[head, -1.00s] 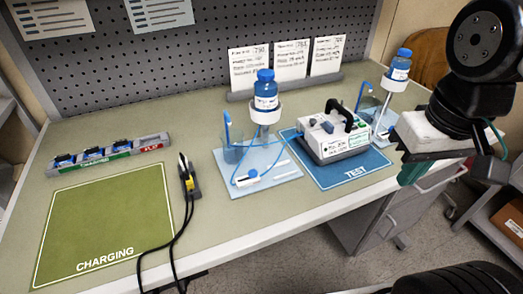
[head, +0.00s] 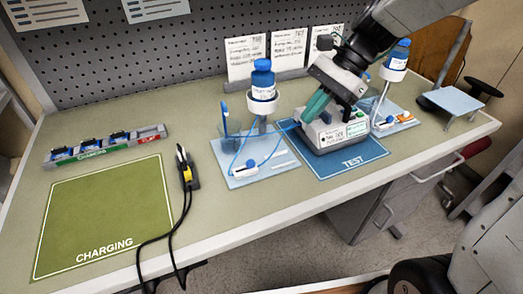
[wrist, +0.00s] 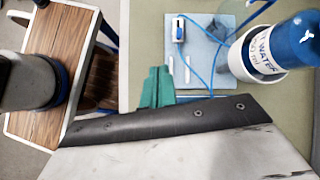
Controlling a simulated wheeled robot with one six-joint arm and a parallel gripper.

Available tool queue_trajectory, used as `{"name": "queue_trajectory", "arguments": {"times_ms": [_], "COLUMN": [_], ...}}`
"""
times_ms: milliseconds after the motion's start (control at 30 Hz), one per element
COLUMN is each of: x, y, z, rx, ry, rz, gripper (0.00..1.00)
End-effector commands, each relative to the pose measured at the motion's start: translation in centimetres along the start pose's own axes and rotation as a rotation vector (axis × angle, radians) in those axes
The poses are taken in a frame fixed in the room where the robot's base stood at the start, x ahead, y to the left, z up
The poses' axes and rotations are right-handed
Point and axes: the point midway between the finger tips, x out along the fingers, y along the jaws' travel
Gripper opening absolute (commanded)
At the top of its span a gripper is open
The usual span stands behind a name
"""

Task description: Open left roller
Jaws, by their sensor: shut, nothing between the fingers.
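The left roller (head: 246,167) is a small white clamp with a blue wheel, lying at the front left of the left stand's pale blue base (head: 285,172). It also shows in the wrist view (wrist: 179,32), at the top, beyond my fingers. My gripper (head: 307,116) has teal fingers, shut together and empty. It hangs over the pump area, to the right of and above the left base, apart from the roller. In the wrist view the closed fingers (wrist: 160,75) point toward the base.
The left stand's blue bottle (head: 262,78) and white holder rise behind the roller, with blue tubing nearby. The pump (head: 333,137) on the blue TEST mat (head: 357,164) is partly hidden by my gripper. A second stand (head: 397,60) is at right. The green CHARGING mat (head: 105,215) is clear.

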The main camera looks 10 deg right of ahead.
Motion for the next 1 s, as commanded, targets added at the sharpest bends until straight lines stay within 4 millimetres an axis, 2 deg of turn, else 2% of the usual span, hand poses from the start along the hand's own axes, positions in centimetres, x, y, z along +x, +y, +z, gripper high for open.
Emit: {"name": "queue_trajectory", "arguments": {"times_ms": [100,233,700,867,1000], "x": [1.0,1.4,1.9,4.0,7.0], "y": [-2.4,-3.6,-3.9,-3.9,-3.9], "z": [-1.4,-2.1,-2.2,-1.9,-1.6], "rx": [0.13,0.203,0.218,0.217,0.216], "ry": [-0.071,-0.11,-0.118,-0.118,-0.118], "rz": [-0.019,-0.03,-0.032,-0.028,-0.027], "gripper": [0.0,0.0,0.0,0.0,0.0]}}
